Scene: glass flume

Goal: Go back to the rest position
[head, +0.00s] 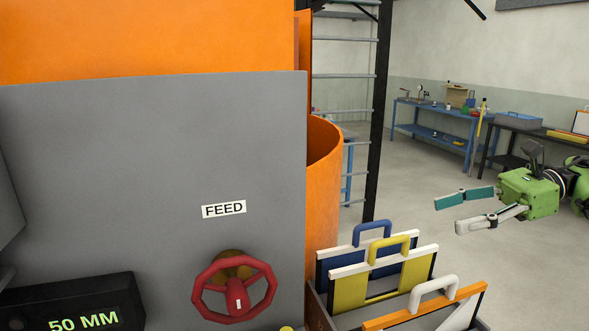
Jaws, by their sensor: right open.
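My right gripper (462,212) is at the right of the head view, green at its body with a teal finger and a light grey finger. The two fingers are spread apart with nothing between them. It hangs in free air above the floor, to the right of the orange drum and beyond the rack of handled panels. My left gripper is not in the head view.
A grey panel (120,180) labelled FEED carries a red handwheel (235,287) and a 50 MM display (83,318). A rack holds blue, yellow and orange-edged handled panels (385,270). A ladder (345,75) and blue workbench (432,133) stand behind. Floor (400,190) is open.

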